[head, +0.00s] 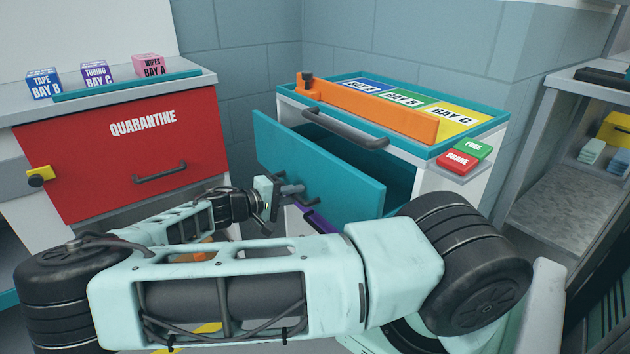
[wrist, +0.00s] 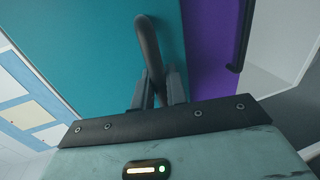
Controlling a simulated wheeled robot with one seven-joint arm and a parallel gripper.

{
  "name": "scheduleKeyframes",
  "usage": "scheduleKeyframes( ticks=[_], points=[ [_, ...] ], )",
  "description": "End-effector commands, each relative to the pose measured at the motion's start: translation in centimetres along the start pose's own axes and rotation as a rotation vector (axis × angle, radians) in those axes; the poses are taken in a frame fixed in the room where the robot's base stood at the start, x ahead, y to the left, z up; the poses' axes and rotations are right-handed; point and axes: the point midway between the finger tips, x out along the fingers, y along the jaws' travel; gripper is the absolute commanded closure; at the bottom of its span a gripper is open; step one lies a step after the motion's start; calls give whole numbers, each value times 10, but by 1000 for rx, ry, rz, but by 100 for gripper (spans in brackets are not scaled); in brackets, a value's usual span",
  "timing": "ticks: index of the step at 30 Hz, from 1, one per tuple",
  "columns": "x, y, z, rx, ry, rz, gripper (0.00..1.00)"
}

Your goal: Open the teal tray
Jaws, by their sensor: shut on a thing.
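The teal tray (head: 315,165) is a drawer in the white cart, and it stands pulled out, with a dark gap behind its front panel. My gripper (head: 279,190) is at the front of the teal panel, shut on its dark bar handle. In the wrist view, the handle (wrist: 149,50) runs down between the two fingers (wrist: 157,88), against the teal front (wrist: 85,45). My own arm hides the lower part of the cart in the head view.
A purple drawer front (wrist: 210,45) lies beside the teal one. An orange bar (head: 370,108) lies across the cart top with bay labels. FREE and BRAKE blocks (head: 463,155) sit at its right corner. A red QUARANTINE drawer (head: 120,160) stands left, under several small boxes.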

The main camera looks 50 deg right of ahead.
Motion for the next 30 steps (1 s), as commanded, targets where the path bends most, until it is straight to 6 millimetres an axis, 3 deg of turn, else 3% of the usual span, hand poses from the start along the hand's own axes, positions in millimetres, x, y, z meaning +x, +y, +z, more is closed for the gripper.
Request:
scheduleKeyframes(
  ticks=[1,6,15,21,30],
  points=[
    [-19,-2,-1,-3,6,-4,100],
    [-72,-13,0,-2,4,-3,100],
    [-143,-30,0,-1,1,-2,100],
    [-167,-35,0,0,-1,-2,100],
    [-174,-36,1,0,-3,-1,100]
  ],
)
